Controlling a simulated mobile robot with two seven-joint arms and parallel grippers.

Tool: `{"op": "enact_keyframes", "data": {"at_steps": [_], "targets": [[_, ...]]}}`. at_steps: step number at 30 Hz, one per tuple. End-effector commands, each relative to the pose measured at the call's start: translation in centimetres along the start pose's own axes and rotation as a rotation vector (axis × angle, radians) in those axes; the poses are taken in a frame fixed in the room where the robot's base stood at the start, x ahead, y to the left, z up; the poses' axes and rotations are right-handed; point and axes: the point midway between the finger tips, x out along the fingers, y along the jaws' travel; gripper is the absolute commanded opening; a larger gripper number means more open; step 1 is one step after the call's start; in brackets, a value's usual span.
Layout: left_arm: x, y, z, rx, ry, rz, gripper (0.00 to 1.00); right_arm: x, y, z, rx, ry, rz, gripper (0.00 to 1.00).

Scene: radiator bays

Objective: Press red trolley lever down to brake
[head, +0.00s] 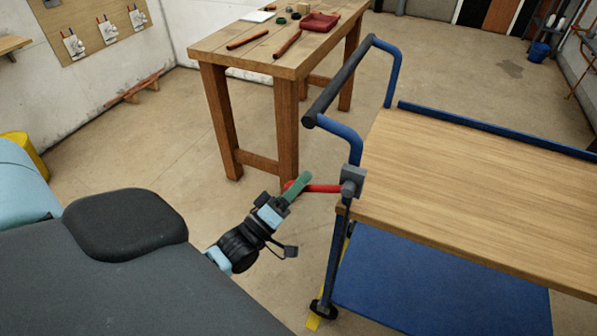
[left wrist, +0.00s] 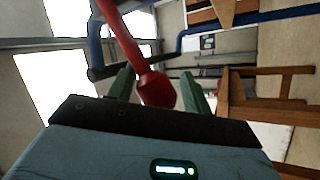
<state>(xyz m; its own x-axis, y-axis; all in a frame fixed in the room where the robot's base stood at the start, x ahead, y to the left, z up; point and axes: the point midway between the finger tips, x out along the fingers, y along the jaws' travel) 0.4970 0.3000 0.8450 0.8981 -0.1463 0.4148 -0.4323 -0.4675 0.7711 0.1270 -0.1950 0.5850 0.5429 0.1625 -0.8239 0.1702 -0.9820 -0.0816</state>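The red lever (head: 322,188) sticks out to the left, roughly level, from a grey bracket (head: 352,181) at the near left corner of the blue trolley. My left gripper (head: 301,184) is at the lever's free end, with its green fingers reaching across it. In the left wrist view the lever's round red end (left wrist: 157,90) lies between the two green fingers of my left gripper (left wrist: 160,88). The fingers stand apart with narrow gaps beside the red end, so I see no firm grip. My right gripper is in neither view.
The trolley has a wooden top (head: 470,190), a blue lower deck (head: 430,285) and a dark push handle (head: 338,82) above the lever. A wooden workbench (head: 270,65) with tools stands behind. Floor is clear between.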

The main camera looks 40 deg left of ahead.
Motion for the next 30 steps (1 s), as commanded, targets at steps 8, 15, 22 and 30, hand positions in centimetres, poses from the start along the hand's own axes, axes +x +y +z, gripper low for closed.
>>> {"op": "enact_keyframes", "data": {"at_steps": [8, 15, 22, 30], "targets": [[0.0, 0.0, 0.1, 0.002, -0.003, 0.001, 0.59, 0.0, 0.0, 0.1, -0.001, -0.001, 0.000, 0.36], [-1.6, -0.1, 0.1, 0.003, -0.004, -0.001, 0.59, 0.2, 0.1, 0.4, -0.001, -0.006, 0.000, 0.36], [-5.4, -0.1, 0.3, 0.001, -0.006, -0.004, 0.59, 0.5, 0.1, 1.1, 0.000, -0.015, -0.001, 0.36], [-7.7, 0.0, 0.2, 0.001, -0.005, -0.001, 0.59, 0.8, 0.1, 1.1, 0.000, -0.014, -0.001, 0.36]]}}
